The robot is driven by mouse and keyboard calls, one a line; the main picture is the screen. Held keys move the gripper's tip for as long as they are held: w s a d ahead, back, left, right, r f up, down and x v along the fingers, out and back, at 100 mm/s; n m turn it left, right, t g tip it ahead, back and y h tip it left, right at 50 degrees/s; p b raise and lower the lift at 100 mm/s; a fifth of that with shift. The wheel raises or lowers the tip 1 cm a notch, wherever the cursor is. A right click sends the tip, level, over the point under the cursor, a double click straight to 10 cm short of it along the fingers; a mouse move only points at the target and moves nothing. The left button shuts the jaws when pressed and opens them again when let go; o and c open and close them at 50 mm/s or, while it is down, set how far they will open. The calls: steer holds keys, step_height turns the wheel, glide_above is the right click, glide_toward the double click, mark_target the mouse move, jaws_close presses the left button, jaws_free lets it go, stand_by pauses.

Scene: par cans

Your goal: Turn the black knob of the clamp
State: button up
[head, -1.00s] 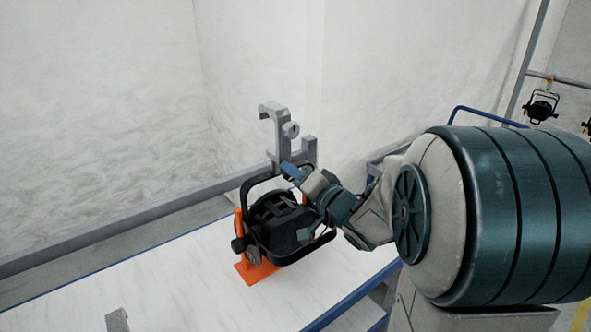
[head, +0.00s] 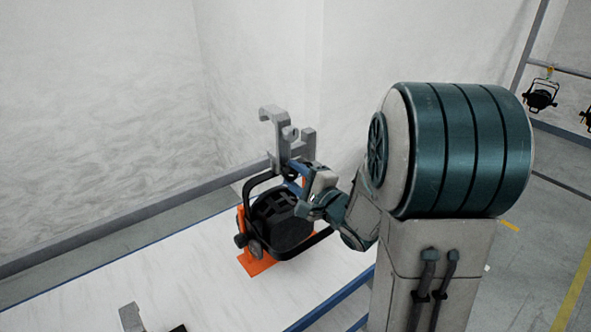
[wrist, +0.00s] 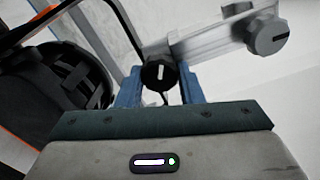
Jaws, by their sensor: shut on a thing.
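The grey hook clamp (head: 272,132) stands upright on top of the black yoke (head: 262,181) of a par can (head: 280,222). The clamp's black knob (wrist: 158,73) has a white mark, close to upright in the wrist view. My gripper (wrist: 159,88) has one blue finger on each side of this knob and is shut on it. In the head view my gripper (head: 297,178) is just below the clamp and hides the black knob. A second, grey knob (wrist: 268,36) sits on the clamp, apart from my fingers.
The par can rests on an orange stand (head: 256,262) on a white table (head: 170,280) with blue edges. Another grey clamp (head: 131,318) shows at the lower left. More lamps (head: 540,95) hang from a rail at the far right.

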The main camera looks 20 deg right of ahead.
steer(key=m+p, duration=0.3)
steer(key=m, duration=0.2)
steer(key=shift+r+p, duration=0.1)
steer(key=shift+p, duration=0.2)
steer(key=shift+m+p, duration=0.85)
steer(key=shift+m, duration=0.95)
steer(key=shift+f, duration=0.2)
steer(key=o, duration=1)
